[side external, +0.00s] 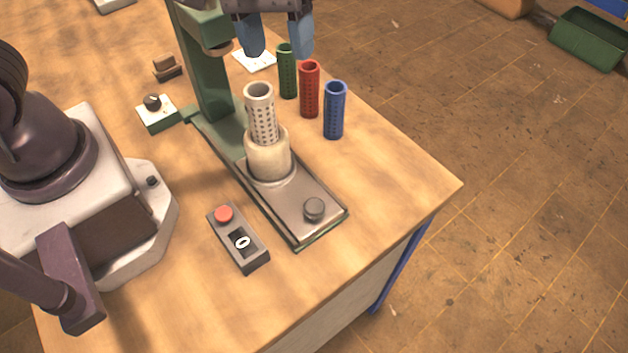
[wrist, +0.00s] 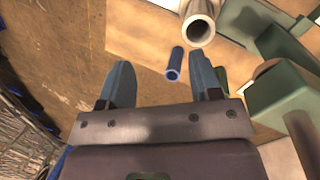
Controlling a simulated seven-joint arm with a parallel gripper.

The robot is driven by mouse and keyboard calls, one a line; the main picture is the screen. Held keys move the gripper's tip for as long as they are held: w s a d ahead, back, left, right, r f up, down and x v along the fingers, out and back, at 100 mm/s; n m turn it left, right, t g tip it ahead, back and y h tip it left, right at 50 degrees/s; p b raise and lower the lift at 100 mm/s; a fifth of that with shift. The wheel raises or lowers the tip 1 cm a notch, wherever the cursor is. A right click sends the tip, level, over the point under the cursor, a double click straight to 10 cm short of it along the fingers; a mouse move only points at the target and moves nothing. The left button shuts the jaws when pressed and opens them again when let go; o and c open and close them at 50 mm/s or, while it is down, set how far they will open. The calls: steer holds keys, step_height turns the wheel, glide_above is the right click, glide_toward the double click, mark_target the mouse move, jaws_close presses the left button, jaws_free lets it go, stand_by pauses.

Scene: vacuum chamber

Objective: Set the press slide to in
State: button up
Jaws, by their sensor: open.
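The press slide (side external: 318,190) is a grey plate with a dark round knob (side external: 314,209) near its front end. It reaches forward from the foot of the green press (side external: 212,90). A cream cup (side external: 268,155) stands on it, with a white perforated tube (side external: 261,112) upright in the cup, in front of the press column. My gripper (side external: 276,48) is open and empty, high at the top of the side view, above and behind the slide and away from the knob. The wrist view shows its two blue-grey fingers spread apart (wrist: 160,68); the knob is not clearly visible there.
Green (side external: 287,72), red (side external: 309,90) and blue (side external: 334,112) perforated tubes stand right of the press. A control box (side external: 252,259) with a red button lies left of the slide's front. A dial box (side external: 157,113) sits left of the press. The table's front right is clear.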

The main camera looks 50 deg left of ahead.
mark_target(314, 204)
steer(key=d+f+n+g, duration=0.1)
steer(key=d+f, duration=0.2)
steer(key=f, duration=0.4)
steer(key=s+d+f+n+g, duration=0.1)
steer(key=d+f, duration=0.2)
steer(key=f, duration=0.4)
steer(key=s+d+f+n, duration=0.1)
steer(key=d+f, duration=0.2)
steer(key=f, duration=0.4)
steer(key=shift+d+f+g, duration=0.2)
steer(key=shift+d+g, duration=0.1)
steer(key=shift+g, duration=0.1)
